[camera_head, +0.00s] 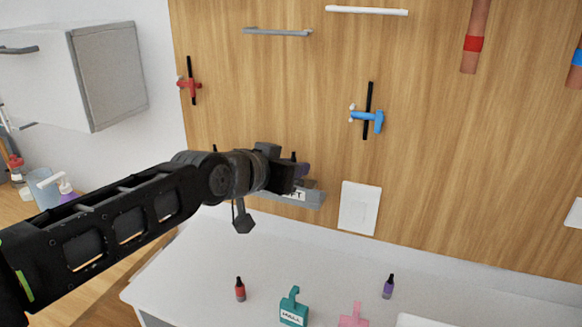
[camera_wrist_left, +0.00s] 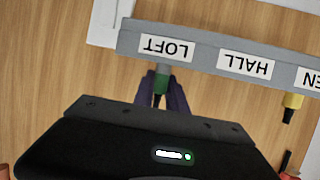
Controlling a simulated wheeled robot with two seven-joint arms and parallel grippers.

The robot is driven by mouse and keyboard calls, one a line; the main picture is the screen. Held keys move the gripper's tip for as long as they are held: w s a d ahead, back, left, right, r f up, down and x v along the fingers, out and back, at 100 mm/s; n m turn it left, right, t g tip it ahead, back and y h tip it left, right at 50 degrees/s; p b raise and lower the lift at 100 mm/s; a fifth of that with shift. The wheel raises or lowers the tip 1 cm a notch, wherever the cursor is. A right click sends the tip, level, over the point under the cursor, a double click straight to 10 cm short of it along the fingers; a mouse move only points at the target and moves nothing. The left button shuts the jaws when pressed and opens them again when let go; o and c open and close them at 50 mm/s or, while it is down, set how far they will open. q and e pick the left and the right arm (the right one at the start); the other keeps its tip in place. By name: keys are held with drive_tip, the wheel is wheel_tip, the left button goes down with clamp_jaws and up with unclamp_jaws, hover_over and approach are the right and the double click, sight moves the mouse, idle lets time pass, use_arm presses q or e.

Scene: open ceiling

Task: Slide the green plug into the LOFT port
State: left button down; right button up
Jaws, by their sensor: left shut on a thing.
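The grey port strip (camera_wrist_left: 205,48) runs across the upper part of the left wrist view, its labels upside down. The LOFT label (camera_wrist_left: 166,47) is on its left part. My left gripper (camera_wrist_left: 161,93) has its purple fingers shut on the green plug (camera_wrist_left: 161,82). The plug is in line with the LOFT label, with its green end at the strip's edge. I cannot tell how deep it sits in the port. In the head view my left gripper (camera_head: 294,172) is at the strip (camera_head: 312,199) and hides most of it. My right gripper is not in view.
A yellow plug (camera_wrist_left: 292,102) is at the strip's right part. A white wall plate (camera_head: 359,208) is right of the strip.

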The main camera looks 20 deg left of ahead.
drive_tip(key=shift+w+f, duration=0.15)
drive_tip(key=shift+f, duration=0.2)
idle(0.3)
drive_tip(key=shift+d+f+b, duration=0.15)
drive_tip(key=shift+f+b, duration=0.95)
drive_tip(key=shift+b, duration=0.05)
idle(1.9)
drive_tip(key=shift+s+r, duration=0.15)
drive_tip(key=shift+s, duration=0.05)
idle(0.4)
idle(0.4)
